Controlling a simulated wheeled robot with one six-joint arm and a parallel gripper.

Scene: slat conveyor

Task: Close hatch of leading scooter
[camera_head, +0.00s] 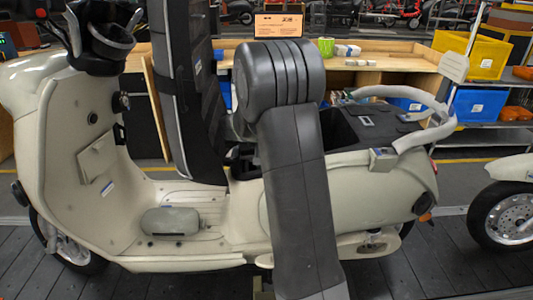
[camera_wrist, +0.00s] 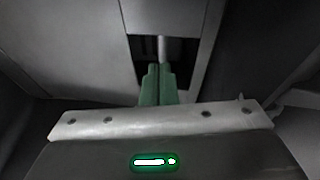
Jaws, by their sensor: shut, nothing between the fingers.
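The leading scooter (camera_head: 75,110) is cream and stands at the left, facing left. Its dark seat-like panel (camera_head: 180,100) stands upright, with the dark compartment (camera_head: 345,128) behind it uncovered. In the head view my gripper is hidden.
My own arm blocks the middle of the head view. A grey-green rounded box (camera_head: 170,221) lies on the footboard. A second scooter (camera_head: 505,200) stands at the right edge. Behind are a wooden bench (camera_head: 400,62) and yellow crates (camera_head: 482,56) on a rack.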

